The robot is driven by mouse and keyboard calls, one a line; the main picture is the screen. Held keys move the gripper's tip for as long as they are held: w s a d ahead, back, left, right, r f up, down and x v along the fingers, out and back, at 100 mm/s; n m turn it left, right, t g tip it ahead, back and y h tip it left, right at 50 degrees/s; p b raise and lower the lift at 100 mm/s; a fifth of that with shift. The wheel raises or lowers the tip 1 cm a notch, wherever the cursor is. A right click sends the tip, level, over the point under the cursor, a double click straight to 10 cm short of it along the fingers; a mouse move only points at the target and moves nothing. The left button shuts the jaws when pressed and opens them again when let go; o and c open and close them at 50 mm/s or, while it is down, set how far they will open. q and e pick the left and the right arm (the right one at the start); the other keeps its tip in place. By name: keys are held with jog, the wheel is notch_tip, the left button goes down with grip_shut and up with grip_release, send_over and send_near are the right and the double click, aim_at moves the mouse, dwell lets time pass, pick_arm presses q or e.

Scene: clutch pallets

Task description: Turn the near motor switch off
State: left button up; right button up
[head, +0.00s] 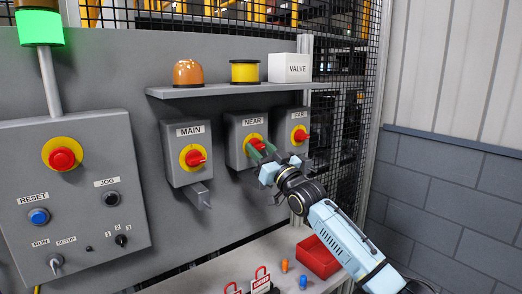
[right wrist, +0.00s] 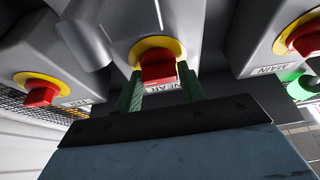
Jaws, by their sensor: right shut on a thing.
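The near motor switch is a grey box (head: 236,132) labelled NEAR, with a yellow ring and a red knob (head: 257,143). My right gripper (head: 262,153) reaches it from the lower right, its green fingers at the knob. In the right wrist view, which is upside down, the red knob (right wrist: 158,66) sits between the two fingers, and the gripper (right wrist: 162,88) is shut on it. The knob's exact angle is hard to tell. My left gripper is not in view.
The MAIN switch (head: 193,157) is to the left and the FAR switch (head: 299,135) close on the right. A shelf (head: 215,90) above holds an orange lamp, a yellow spool and a VALVE box. Below, padlocks (head: 261,280) and a red bin (head: 318,258) stand on a ledge.

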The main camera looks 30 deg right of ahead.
jog(key=n+y, duration=0.1)
jog(key=n, duration=0.2)
jog(key=shift+d+y, duration=0.1)
jog(key=shift+y, duration=0.2)
jog(key=shift+r+n+g+y+p, duration=0.1)
jog(key=shift+n+g+y+p, duration=0.3)
jog(key=shift+n, duration=0.8)
jog(key=n+y+p, duration=0.1)
jog(key=n, duration=0.1)
jog(key=n+g+y+p, duration=0.1)
jog(key=n, duration=0.2)
jog(key=shift+r+y+p, duration=0.15)
jog(key=shift+y+p, duration=0.15)
jog(key=n+g+p, duration=0.1)
jog(key=n+p, duration=0.1)
jog(key=n, duration=0.1)
jog(key=n+g+y+p, duration=0.1)
jog(key=n+p, duration=0.1)
jog(key=n, duration=0.1)
jog(key=shift+n+g+p, duration=0.3)
jog(key=shift+p, duration=0.05)
jog(key=n+g+p, duration=0.1)
jog(key=n+p, duration=0.2)
jog(key=n, duration=0.1)
jog(key=shift+n+g+p, duration=0.5)
jog(key=shift+n+p, duration=0.1)
jog(key=shift+p, duration=0.05)
